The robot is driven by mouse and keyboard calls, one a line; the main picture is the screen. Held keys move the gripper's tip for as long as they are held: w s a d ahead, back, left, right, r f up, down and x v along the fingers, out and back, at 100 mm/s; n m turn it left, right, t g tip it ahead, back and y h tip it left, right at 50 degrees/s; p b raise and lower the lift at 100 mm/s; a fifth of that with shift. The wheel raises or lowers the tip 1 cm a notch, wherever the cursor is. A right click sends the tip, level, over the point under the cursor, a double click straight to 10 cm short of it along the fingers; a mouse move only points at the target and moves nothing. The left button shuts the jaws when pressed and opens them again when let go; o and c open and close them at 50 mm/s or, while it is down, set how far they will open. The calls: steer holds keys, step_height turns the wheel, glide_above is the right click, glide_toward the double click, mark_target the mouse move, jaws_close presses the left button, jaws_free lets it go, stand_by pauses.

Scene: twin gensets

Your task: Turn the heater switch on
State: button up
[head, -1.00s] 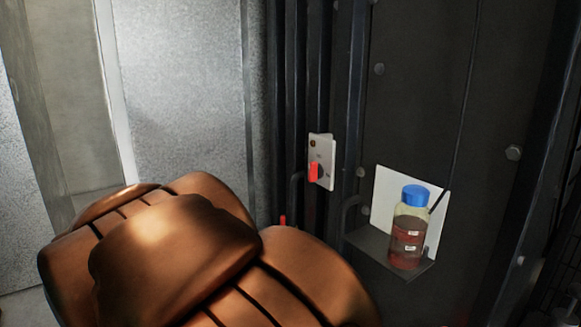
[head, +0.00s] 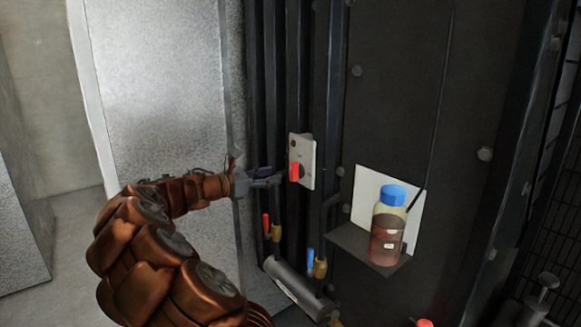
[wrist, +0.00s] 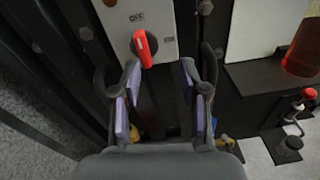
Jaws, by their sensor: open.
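The heater switch is a red rotary handle (head: 295,172) on a pale plate (head: 307,150) fixed to the dark ribbed panel. In the wrist view the red handle (wrist: 144,48) stands just beyond my fingertips, close to upright with a slight tilt, and the plate (wrist: 160,17) lies behind it. My gripper (head: 268,178) is just left of the handle in the head view. In the wrist view my gripper (wrist: 165,75) is open, with its purple-padded fingers apart and nothing between them. I cannot tell whether a fingertip touches the plate.
A shelf (head: 347,238) to the right holds a blue-capped bottle (head: 388,225) of dark red liquid. Below the switch are a red-handled valve (head: 266,226), a blue-handled valve (head: 310,262) and a grey cylinder (head: 290,288). A grey metal panel (head: 165,110) stands left.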

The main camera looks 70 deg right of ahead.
mark_target(291, 168)
steer(key=d, duration=0.2)
steer(key=s+d+n+p, duration=0.1)
steer(key=d, duration=0.2)
steer(key=d+n+h+p, duration=0.1)
steer(key=d, duration=0.2)
steer(key=shift+s+f, duration=0.25)
steer(key=shift+f, duration=0.1)
steer(key=shift+x, duration=1.15)
steer(key=shift+f, duration=0.1)
steer(key=shift+c, duration=0.2)
jaws_close()
